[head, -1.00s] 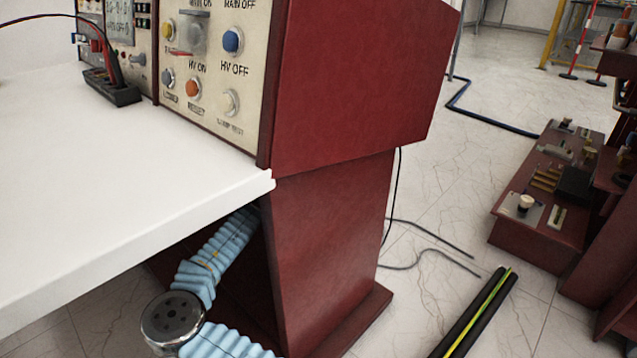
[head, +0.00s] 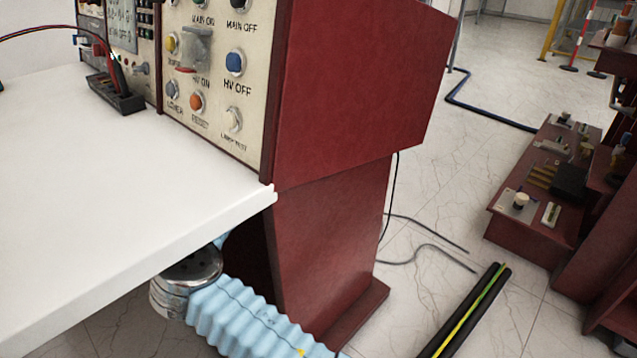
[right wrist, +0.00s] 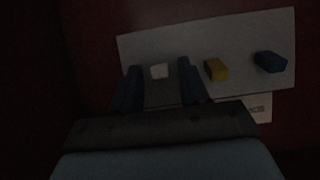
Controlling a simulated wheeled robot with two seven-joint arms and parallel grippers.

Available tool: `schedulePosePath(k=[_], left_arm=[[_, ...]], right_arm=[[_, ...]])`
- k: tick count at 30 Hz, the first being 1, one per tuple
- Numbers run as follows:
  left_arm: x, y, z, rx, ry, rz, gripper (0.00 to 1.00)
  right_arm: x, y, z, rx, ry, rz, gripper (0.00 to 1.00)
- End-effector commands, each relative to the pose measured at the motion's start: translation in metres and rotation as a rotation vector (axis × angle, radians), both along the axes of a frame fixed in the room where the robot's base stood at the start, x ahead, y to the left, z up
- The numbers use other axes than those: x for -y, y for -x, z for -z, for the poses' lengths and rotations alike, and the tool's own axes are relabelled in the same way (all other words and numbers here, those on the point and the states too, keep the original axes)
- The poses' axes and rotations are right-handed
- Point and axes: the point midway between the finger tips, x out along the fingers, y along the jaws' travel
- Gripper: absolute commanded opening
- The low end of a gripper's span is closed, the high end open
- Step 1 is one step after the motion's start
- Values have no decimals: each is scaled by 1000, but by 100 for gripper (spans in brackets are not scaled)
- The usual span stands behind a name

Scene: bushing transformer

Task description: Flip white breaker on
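The white breaker (right wrist: 160,71) shows in the dark right wrist view as a small pale block on a grey plate (right wrist: 240,35). It is the leftmost of three toggles on that plate. My right gripper (right wrist: 160,84) is open, with one dark finger on each side of the white breaker in the picture. I cannot tell whether the fingers touch it or the plate. In the head view a blue-sleeved arm of mine goes under the white table, and the breaker is out of sight. My left gripper is not in view.
A yellow toggle (right wrist: 216,69) and a blue toggle (right wrist: 270,62) sit right of the white one. In the head view, the white table (head: 110,200) and red cabinet (head: 350,80) stand above my arm. Black bars (head: 465,310) and cables lie on the floor.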

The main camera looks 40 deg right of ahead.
Motion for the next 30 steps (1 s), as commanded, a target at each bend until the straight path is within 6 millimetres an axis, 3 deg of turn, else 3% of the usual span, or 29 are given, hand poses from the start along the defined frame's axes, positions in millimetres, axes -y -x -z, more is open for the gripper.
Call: schedulePosePath(k=[7, 19, 30], left_arm=[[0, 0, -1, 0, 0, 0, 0], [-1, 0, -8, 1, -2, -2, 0], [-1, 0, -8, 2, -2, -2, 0]], right_arm=[[-7, 0, -4, 1, 1, -1, 45], [-61, 5, -34, 0, 0, -1, 45], [-66, 5, -35, 2, 0, 0, 45]])
